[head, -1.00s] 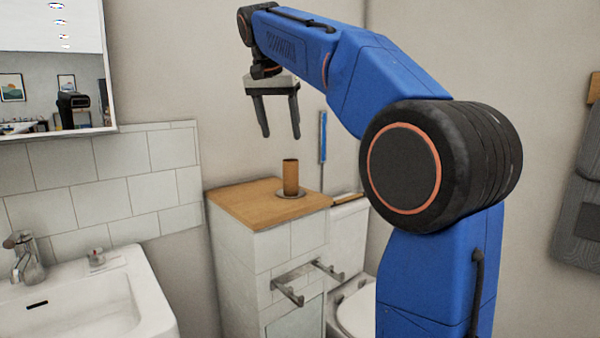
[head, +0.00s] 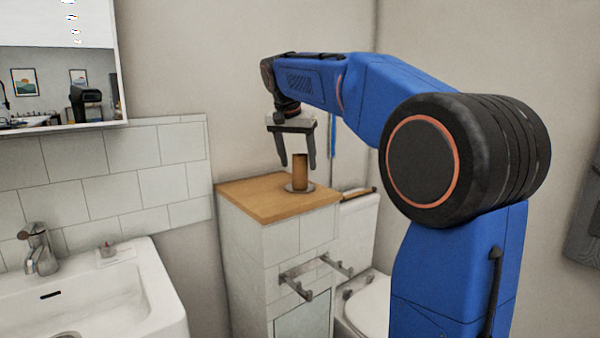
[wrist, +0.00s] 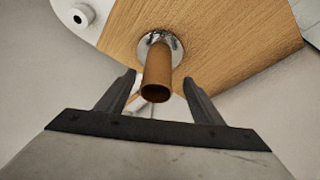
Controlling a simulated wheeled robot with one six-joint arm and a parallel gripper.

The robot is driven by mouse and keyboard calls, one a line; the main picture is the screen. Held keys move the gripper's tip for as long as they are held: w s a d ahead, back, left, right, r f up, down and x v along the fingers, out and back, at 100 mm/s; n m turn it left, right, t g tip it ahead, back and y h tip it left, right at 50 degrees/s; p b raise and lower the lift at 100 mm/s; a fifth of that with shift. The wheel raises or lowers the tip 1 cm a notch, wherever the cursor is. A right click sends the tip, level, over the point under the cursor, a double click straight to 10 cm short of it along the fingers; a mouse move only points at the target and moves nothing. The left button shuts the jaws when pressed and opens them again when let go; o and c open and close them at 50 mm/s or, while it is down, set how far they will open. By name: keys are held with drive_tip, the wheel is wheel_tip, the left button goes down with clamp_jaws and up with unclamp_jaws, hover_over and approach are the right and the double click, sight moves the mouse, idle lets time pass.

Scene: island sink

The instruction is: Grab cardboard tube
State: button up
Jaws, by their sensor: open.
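The brown cardboard tube (head: 300,171) stands upright on a small round metal base on the wooden cabinet top. In the wrist view the tube (wrist: 157,75) shows its open upper end, lying between and just beyond the two finger tips. My gripper (head: 297,166) is open and points down, its fingertips close to the tube's upper part in the head view. In the wrist view the gripper (wrist: 159,80) has a finger on each side of the tube with gaps to both. I see no contact with the tube.
The wooden top (head: 262,197) is otherwise clear. A sink (head: 95,290) with a tap (head: 38,250) is on the left, under a mirror (head: 55,65). A toilet (head: 368,305) stands right of the cabinet. Metal bar brackets (head: 312,274) stick out from the cabinet front.

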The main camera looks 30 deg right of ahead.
sight(302, 171)
drive_tip(key=shift+d+x, duration=0.2)
drive_tip(key=shift+x, duration=2.35)
drive_tip(key=shift+s+r, duration=0.1)
drive_tip(key=c, duration=1.1)
